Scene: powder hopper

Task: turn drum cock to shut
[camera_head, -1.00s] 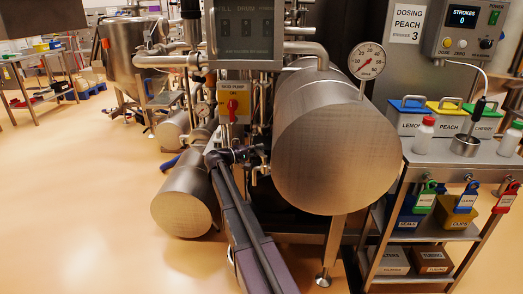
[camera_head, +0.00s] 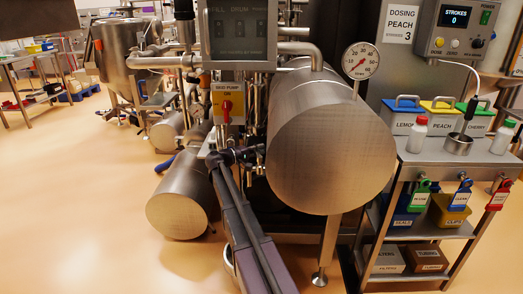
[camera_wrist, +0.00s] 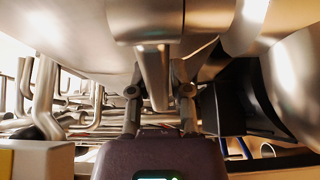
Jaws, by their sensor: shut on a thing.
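The large steel drum (camera_head: 330,155) lies on its side in the middle of the head view, its round end facing me. My gripper (camera_head: 258,155) is at the drum's left side, below the pump box, partly lost among pipes and small fittings. In the wrist view my gripper (camera_wrist: 160,105) has one finger on each side of a metal bar (camera_wrist: 153,75), which looks like the drum cock's lever. It is shut on this bar. The contact, the cock body and its exact angle are hard to make out.
A yellow pump box (camera_head: 229,103) with a red knob and a display panel (camera_head: 239,32) stand above my gripper. A smaller drum (camera_head: 178,212) lies at lower left. A dial gauge (camera_head: 360,61) tops the drum. A cart (camera_head: 440,160) stands at right.

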